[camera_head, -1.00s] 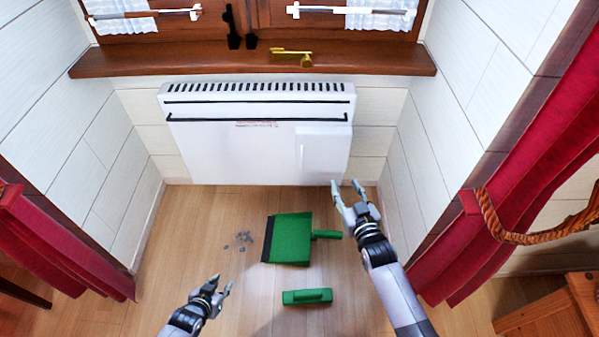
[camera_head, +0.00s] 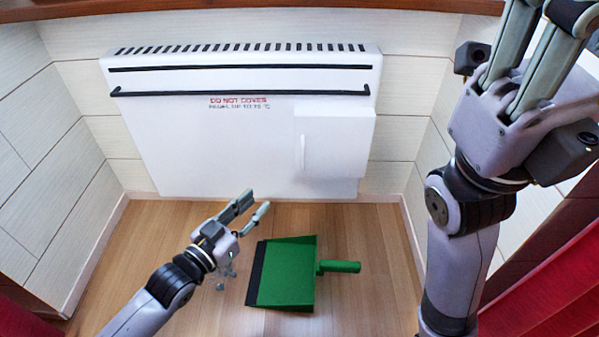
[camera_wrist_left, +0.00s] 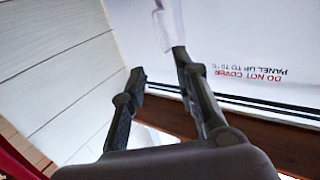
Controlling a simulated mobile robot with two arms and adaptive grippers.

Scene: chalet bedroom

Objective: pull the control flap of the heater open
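The white heater (camera_head: 200,145) is on the back wall, with dark slots and a black rail along its top. Its control flap (camera_head: 340,140) is a white panel at the lower right, with a small upright handle at its left edge; it looks closed. My left gripper (camera_head: 257,203) is open and empty, below and left of the flap and apart from it. In the left wrist view its fingers (camera_wrist_left: 158,62) are spread, with upside-down red heater lettering beside them. My right gripper (camera_head: 535,15) is raised at the upper right, fingers apart, tips cut off by the frame edge.
A green dustpan (camera_head: 290,272) lies on the wooden floor below the heater, its handle to the right. Grey bits (camera_head: 221,286) lie beside it, partly behind my left gripper. A wooden sill (camera_head: 300,4) runs above the heater. Plank walls close both sides; a red curtain (camera_head: 560,275) hangs right.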

